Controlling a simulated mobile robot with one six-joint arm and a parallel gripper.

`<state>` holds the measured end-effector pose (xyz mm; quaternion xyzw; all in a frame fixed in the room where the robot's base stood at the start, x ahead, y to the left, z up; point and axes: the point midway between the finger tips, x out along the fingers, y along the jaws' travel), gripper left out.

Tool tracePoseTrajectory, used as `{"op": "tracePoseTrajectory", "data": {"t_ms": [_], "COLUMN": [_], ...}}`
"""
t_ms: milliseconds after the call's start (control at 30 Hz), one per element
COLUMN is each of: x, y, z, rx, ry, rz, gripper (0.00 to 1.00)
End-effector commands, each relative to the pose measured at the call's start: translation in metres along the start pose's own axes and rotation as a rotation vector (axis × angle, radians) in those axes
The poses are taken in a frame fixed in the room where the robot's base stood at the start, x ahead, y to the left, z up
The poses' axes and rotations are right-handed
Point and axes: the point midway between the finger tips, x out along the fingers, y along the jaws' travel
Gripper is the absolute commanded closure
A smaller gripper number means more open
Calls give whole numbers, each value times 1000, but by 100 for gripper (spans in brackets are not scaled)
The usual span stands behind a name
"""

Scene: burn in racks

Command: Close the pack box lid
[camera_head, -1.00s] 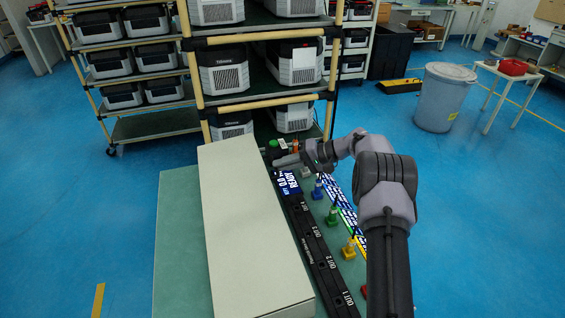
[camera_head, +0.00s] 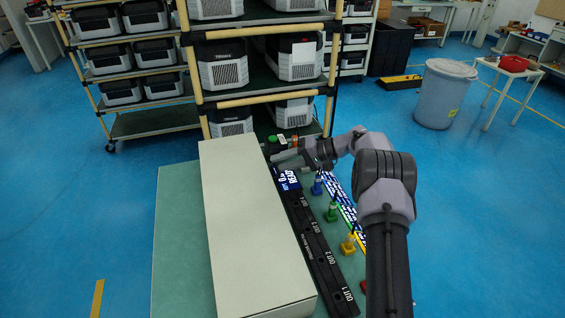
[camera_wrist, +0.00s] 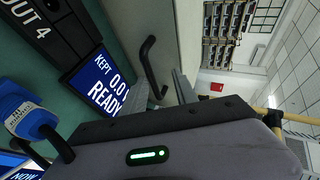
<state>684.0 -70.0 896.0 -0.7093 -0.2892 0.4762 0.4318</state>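A long pale box (camera_head: 255,225), which looks like the pack box, stands on the green table left of the black strip. Its upper face is a plain panel; I cannot tell from here how far the lid is open. In the wrist view a pale surface (camera_wrist: 178,30) carries a black bar handle (camera_wrist: 150,62). My gripper (camera_wrist: 163,92) is at the far end of the box, by its right side. Its two grey fingers are apart, with the lower end of the handle near or between them. Contact is hard to tell. In the head view my gripper (camera_head: 278,160) is partly hidden.
A black strip labelled OUT (camera_head: 315,250) and a blue READY display (camera_head: 289,181) lie right of the box. Blue, green and yellow plugs (camera_head: 333,212) stand beside them. A shelf rack (camera_head: 262,95) stands behind. Green table surface (camera_head: 180,240) is bare on the left.

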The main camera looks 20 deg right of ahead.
Motion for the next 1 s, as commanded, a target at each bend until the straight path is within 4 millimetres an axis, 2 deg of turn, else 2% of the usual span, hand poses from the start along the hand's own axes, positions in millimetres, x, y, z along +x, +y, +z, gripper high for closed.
{"op": "tracePoseTrajectory", "data": {"t_ms": [167, 267, 500, 700, 833, 1000], "x": [-9, -30, -107, -157, -171, -174], "y": [-2, -3, -4, -2, -1, 0], "z": [-1, -2, -2, -1, 0, 0], "rx": [0, 0, 0, -1, 1, 1], "ry": [2, 3, 4, 2, 0, -1], "rz": [-1, 0, 0, 0, 0, 0], "gripper": [67, 67, 67, 67, 67, 67]}}
